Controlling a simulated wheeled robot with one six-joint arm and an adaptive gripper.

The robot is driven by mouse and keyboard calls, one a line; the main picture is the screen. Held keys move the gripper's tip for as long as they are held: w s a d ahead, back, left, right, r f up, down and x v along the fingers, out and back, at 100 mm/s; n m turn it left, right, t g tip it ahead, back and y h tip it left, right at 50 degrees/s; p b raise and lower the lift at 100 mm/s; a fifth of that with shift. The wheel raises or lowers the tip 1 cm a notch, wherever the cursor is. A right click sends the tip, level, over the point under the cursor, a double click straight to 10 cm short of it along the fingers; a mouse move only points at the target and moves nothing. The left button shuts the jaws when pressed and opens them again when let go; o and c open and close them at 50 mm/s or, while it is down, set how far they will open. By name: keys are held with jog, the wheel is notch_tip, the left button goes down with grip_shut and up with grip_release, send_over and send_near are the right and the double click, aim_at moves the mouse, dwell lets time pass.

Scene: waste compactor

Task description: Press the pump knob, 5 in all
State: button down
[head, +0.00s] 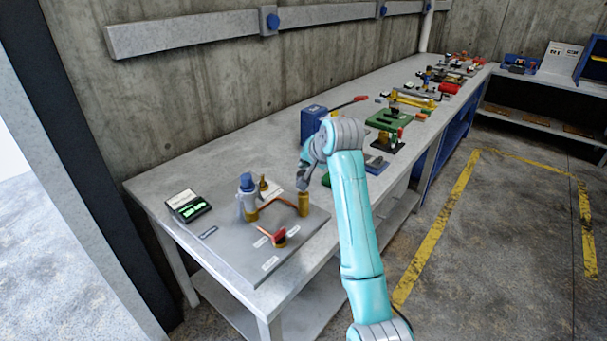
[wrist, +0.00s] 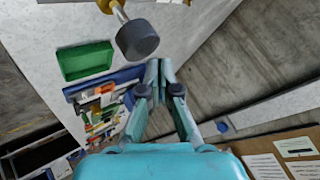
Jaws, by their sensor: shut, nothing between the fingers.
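The pump knob (wrist: 137,40) is a dark grey round cap on a shiny rod above a brass body (wrist: 112,5) in the wrist view. In the head view the brass pump body (head: 304,205) stands at the right side of the grey plate, and my gripper hides or blends with the knob above it. My gripper (wrist: 159,66) is shut and empty. Its fingertips show just beside the knob in the wrist view; I cannot tell whether they touch it. In the head view my gripper (head: 304,183) is over the brass body.
The grey plate (head: 235,262) also carries a blue-capped grey fitting (head: 247,190), copper piping and a red-handled valve (head: 279,236). A display with green digits (head: 188,206) stands at left. A green tray (wrist: 87,61) and a blue box (head: 313,122) are nearby.

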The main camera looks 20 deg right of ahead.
jog(key=shift+f, duration=0.1)
jog(key=shift+f, duration=0.35)
jog(key=shift+f, duration=1.95)
dwell(2.0)
jog(key=shift+r, duration=0.1)
dwell(0.3)
jog(key=shift+r, duration=2.3)
jog(key=shift+r, duration=2.5)
